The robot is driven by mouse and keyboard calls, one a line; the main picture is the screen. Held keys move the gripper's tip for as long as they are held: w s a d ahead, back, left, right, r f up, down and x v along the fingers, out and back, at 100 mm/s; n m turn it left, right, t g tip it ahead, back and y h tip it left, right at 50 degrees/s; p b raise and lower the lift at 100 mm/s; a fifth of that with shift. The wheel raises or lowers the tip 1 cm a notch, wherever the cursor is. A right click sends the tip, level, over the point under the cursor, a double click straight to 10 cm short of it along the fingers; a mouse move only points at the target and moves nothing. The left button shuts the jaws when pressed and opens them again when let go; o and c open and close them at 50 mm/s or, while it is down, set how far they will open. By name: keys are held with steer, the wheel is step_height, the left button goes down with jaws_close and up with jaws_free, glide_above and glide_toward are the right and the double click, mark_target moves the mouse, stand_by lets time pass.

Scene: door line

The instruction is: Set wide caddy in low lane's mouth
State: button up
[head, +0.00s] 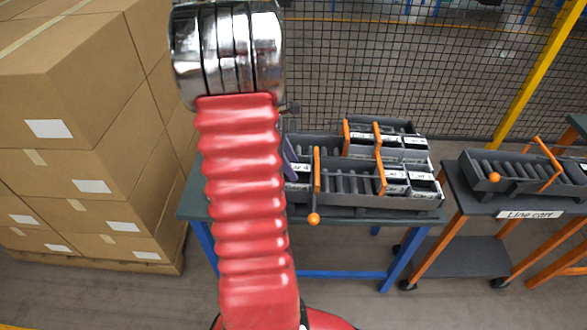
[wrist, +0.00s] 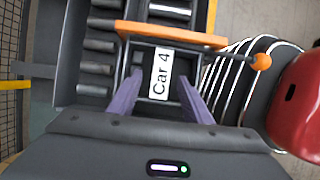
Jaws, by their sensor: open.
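In the wrist view, a small dark caddy with a white label reading "Car 4" (wrist: 161,74) sits in a lane, low between my gripper's purple fingers. My gripper (wrist: 162,85) is open, one finger on each side of it; I cannot tell whether they touch it. In the head view my arm hides most of the gripper, and one purple finger (head: 289,150) shows beside the lanes. The near lane (head: 345,184) on the table has bare rollers between two orange gates. Several labelled caddies (head: 397,175) stand at its right end. I cannot tell which caddy is the wide one.
An orange gate bar (wrist: 170,36) with a ball handle (wrist: 262,61) crosses just past the Car 4 caddy. A back lane holds more labelled caddies (head: 388,141). The line cart (head: 528,214) with a roller lane stands right; stacked cartons (head: 80,120) stand left. A mesh fence is behind.

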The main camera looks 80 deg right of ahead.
steer(key=v, duration=1.2)
stand_by(1.6)
steer(key=w+a+r+m+t, duration=0.1)
steer(key=w+a+m+t, duration=0.2)
steer(key=a, duration=0.5)
steer(key=w+a+m, duration=0.2)
steer(key=w+a, duration=0.4)
steer(key=a, duration=0.2)
steer(key=w+a+r+m+t, duration=0.1)
steer(key=w+a+m+t, duration=0.2)
steer(key=a, duration=0.4)
steer(key=w+a+r+n+t, duration=0.1)
steer(key=a+r+n+t, duration=0.1)
steer(key=a, duration=1)
steer(key=w+a+r+n+t+y, duration=0.1)
steer(key=a+r+n+t, duration=0.1)
steer(key=a, duration=1)
step_height(320, 180, up, 2)
steer(key=shift+a+r+n, duration=0.1)
steer(key=shift+a+n, duration=0.2)
steer(key=shift+n, duration=0.4)
